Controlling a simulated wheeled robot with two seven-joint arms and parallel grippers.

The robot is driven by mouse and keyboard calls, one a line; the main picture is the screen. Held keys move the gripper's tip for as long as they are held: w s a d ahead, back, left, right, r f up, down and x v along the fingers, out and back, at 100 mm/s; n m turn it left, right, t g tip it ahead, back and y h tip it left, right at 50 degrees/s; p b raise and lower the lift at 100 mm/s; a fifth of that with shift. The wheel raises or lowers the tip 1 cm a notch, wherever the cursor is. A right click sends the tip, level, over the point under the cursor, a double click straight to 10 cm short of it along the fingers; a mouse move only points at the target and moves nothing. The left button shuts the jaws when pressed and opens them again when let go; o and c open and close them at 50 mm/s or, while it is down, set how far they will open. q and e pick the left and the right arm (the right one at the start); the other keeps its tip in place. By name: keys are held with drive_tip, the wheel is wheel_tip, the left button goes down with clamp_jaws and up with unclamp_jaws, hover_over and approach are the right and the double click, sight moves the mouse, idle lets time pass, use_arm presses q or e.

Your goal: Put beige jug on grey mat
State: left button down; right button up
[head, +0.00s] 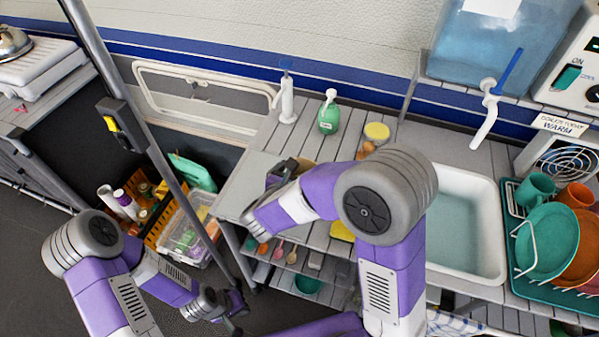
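The grey mat (237,193) lies on the left end of the slatted counter, partly covered by my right arm. My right gripper (277,176) is over the mat's right part, its fingers dark and small in view. A small brownish-beige piece (305,163) shows just behind the gripper; it may be the beige jug, but my arm hides most of it. I cannot tell whether the fingers hold it. My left gripper (233,312) hangs low over the floor in front of the shelves, away from the counter; its opening is unclear.
A green soap bottle (328,117) and a white pump (288,102) stand at the counter's back. A yellow-lidded jar (376,133) is right of them. The sink (468,225) and a dish rack (579,296) are at right. A metal pole (150,150) rises left of the counter.

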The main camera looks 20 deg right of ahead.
drive_tip(key=shift+r, duration=0.1)
drive_tip(key=shift+a+r+p, duration=0.1)
drive_tip(key=shift+r+p, duration=0.15)
drive_tip(key=shift+p, duration=0.05)
drive_tip(key=p+v, duration=0.2)
drive_tip(key=v, duration=0.9)
drive_tip(key=shift+s+a, duration=0.15)
drive_tip(key=shift+s, duration=0.15)
drive_tip(key=shift+r, duration=0.1)
